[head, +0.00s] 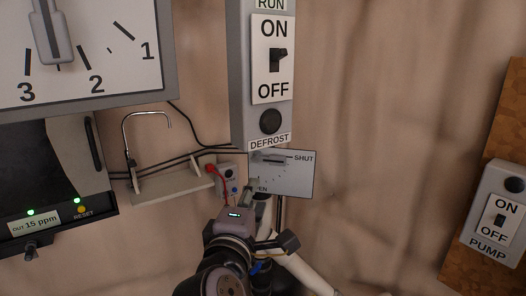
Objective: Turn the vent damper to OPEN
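The vent damper plate (297,181) is a light grey panel on the wall, below the DEFROST switch box. Its grey handle (271,158) lies level, in line with the SHUT mark at the upper right. My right gripper (256,190) is in front of the plate's lower left corner, below the handle. I see no clear contact with the handle. Its fingers are small and overlap, so their opening is unclear. My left gripper is not in view.
The DEFROST switch box (240,75) hangs directly above the plate. A small box with a red lever (213,169) sits left of it, beside a shelf with a tap (168,186). A PUMP switch (490,210) is at right. The wall between is clear.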

